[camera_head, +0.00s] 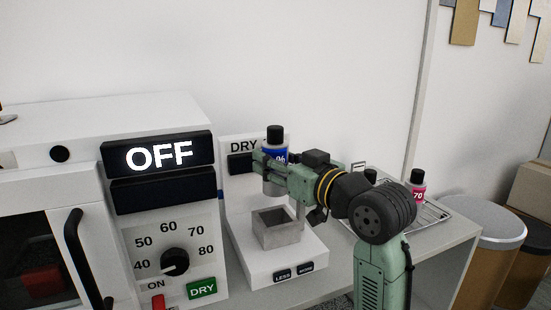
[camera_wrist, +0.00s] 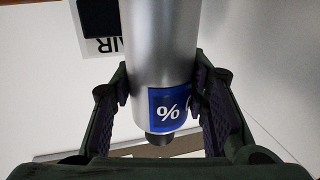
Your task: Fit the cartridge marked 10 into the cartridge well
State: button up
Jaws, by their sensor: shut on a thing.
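My gripper (camera_head: 268,162) is shut on a silver cartridge with a black cap and a blue label (camera_head: 274,140). The label shows a "%" sign in the wrist view (camera_wrist: 165,80); its number is not readable. The cartridge looks upright in the head view, its silver lower end showing below the fingers. The cartridge well, a grey square open-topped box (camera_head: 281,238), stands on the white base of a small press. The cartridge is above the well with a gap between them; I cannot tell whether it is centred over it.
A wire rack (camera_head: 437,213) at the right holds a cartridge marked 70 with a pink label (camera_head: 418,192); another dark cap shows partly behind my arm. A white oven (camera_head: 165,255) with an OFF display stands at the left. The press has LESS and MORE buttons (camera_head: 293,273).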

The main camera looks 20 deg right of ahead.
aim_at(283, 188)
jog(key=shift+f+b, duration=1.7)
jog(key=shift+f, duration=0.8)
jog(key=shift+f+b, duration=2.15)
jog(key=shift+f, duration=0.85)
jog(key=o, duration=1.4)
jog(key=v, duration=1.2)
jog(key=shift+a, duration=0.15)
